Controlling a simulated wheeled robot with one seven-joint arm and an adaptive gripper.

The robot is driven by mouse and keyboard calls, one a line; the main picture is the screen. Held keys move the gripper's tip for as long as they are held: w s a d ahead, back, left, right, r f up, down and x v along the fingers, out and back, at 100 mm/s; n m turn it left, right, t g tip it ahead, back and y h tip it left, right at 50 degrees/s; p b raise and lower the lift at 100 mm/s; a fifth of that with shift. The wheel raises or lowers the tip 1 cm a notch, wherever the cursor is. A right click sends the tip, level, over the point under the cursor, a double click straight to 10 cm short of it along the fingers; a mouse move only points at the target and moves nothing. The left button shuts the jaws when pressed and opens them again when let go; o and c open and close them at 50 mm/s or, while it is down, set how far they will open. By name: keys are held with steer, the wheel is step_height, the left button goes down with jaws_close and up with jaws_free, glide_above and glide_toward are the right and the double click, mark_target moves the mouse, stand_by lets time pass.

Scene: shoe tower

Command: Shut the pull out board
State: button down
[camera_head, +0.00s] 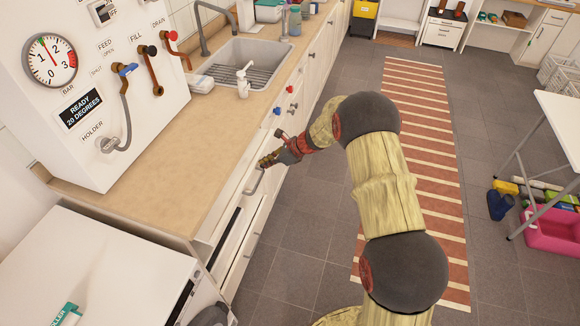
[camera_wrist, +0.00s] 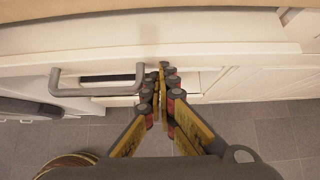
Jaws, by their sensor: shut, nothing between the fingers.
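The pull out board appears to be the white front (camera_wrist: 110,58) just under the worktop, with a grey bar handle (camera_wrist: 97,91) across its left part in the wrist view. In the head view the handle (camera_head: 254,184) shows just below my gripper. I cannot tell how far out the board stands. My gripper (camera_wrist: 163,72) is shut and empty, with its fingertips at the white front, just right of the handle's right end. I cannot tell whether they touch the front. In the head view my gripper (camera_head: 265,162) is at the counter's front edge.
The wooden worktop (camera_head: 160,160) runs above the white cabinets and holds a sink (camera_head: 249,65). Coloured knobs (camera_head: 290,89) stick out of the front beyond my gripper. A white panel with gauge (camera_head: 50,60) stands left. The grey floor (camera_head: 300,215) beside the cabinets is clear.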

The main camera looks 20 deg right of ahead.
mark_target(248, 160)
steer(key=w+a, duration=0.1)
steer(key=a, duration=0.1)
steer(key=w+a, duration=0.1)
steer(key=a, duration=0.1)
steer(key=w+a+p, duration=0.1)
steer(key=w+a, duration=0.1)
steer(key=shift+d, duration=0.1)
steer(key=shift+s+d, duration=0.15)
steer(key=shift+d, duration=0.15)
steer(key=shift+s+d, duration=0.4)
steer(key=shift+d, duration=0.25)
steer(key=shift+s+d, duration=0.4)
steer(key=shift+d, duration=0.2)
steer(key=p+v, duration=0.2)
steer(key=v, duration=0.8)
steer(key=shift+p, duration=0.35)
steer(key=shift+s, duration=0.15)
